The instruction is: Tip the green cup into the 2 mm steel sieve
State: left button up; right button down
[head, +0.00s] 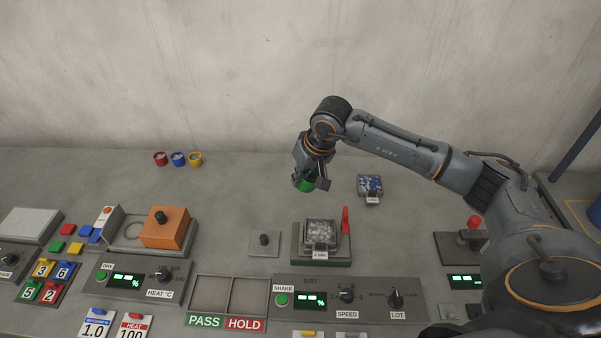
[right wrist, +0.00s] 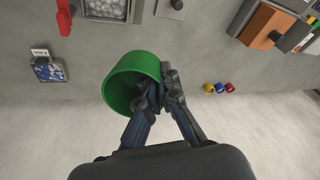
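The green cup (head: 305,184) is at my right gripper (head: 318,178), raised above the bench behind the 2 mm sieve. In the right wrist view, the fingers of my right gripper (right wrist: 160,92) are closed at the side of the green cup (right wrist: 136,72). Its dark open mouth shows there, and I cannot see any contents. The 2 mm steel sieve (head: 305,238) is a square frame on a dark-green-edged base, with pale grains in it. It shows partly at the top of the right wrist view (right wrist: 107,18). My left gripper is not in view.
A red lever (head: 345,220) stands right of the sieve. A tray of blue pieces (head: 370,184) lies farther back on the right. The shake panel (head: 320,299) is in front. Red, blue and yellow cups (head: 178,158) stand at the back left. Bench around the green cup is clear.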

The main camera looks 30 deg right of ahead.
jog(key=shift+r+g+h+p, duration=0.4)
jog(key=shift+r+g+p, duration=0.3)
jog(key=shift+r+p, duration=0.9)
jog(key=shift+r+g, duration=0.3)
jog(key=shift+r, duration=0.2)
jog(key=shift+r+g+h, duration=0.6)
jog(key=shift+r+g, duration=0.1)
jog(key=shift+r, duration=0.2)
jog(key=shift+s, duration=0.1)
jog(key=s+a+r, duration=0.3)
jog(key=s+a, duration=0.2)
jog(key=shift+s+a, duration=0.3)
jog(key=shift+a, duration=0.05)
